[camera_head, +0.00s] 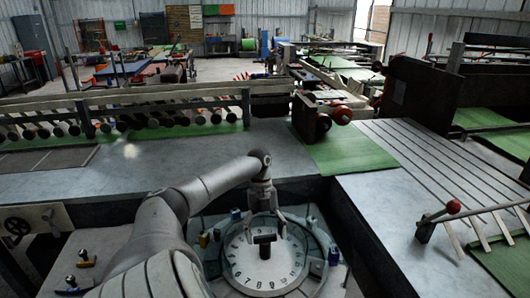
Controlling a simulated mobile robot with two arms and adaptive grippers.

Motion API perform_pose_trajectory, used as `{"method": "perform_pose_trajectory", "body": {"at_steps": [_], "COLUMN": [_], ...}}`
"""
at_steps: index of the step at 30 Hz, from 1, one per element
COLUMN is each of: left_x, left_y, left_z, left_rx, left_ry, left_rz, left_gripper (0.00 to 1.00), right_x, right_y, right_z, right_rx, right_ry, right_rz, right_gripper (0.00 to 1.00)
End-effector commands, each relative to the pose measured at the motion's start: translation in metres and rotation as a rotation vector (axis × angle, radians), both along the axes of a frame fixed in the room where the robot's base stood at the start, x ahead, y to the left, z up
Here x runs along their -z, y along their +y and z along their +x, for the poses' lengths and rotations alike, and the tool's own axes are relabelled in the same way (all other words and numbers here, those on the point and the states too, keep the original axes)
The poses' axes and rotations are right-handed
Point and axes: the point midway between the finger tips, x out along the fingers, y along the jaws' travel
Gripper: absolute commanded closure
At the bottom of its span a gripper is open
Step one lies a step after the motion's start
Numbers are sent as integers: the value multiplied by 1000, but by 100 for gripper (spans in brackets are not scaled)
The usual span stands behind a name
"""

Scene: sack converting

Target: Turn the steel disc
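The steel disc (249,275) is a pale round dial with dark numbers around its rim, set in a round metal housing at the bottom middle. A dark upright block (265,248) stands near its centre. My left gripper (266,224) points down over the far part of the disc, just above the block. Its fingers look spread to either side, with nothing between them; I cannot tell whether they touch the block. My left arm covers the area left of the disc. My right gripper is not in view.
Small blue and yellow fittings, such as a blue one (333,256), stand around the housing. A lever with a red knob (453,207) is at right. A handwheel (17,228) is at far left. A rail with rollers (150,105) runs behind. The grey tabletop (110,185) is mostly clear.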

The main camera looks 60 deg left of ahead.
Motion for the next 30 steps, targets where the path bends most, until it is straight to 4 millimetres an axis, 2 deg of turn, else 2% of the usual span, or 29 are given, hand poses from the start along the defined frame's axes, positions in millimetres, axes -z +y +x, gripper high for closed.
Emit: {"method": "perform_pose_trajectory", "body": {"at_steps": [10, 14, 24, 30], "left_x": [1, -7, -63, -90], "left_y": [0, 3, 25, 35], "left_z": [-1, 1, 9, 12], "left_rx": [1, 0, -2, -1], "left_ry": [5, 3, 0, 0], "left_rz": [-1, 0, 1, -1], "left_gripper": [14, 14, 14, 14], "right_x": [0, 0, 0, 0], "right_y": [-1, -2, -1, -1], "right_z": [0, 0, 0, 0], "right_rx": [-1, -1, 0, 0], "right_ry": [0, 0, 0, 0], "right_rz": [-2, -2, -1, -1], "right_gripper": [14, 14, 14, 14]}}
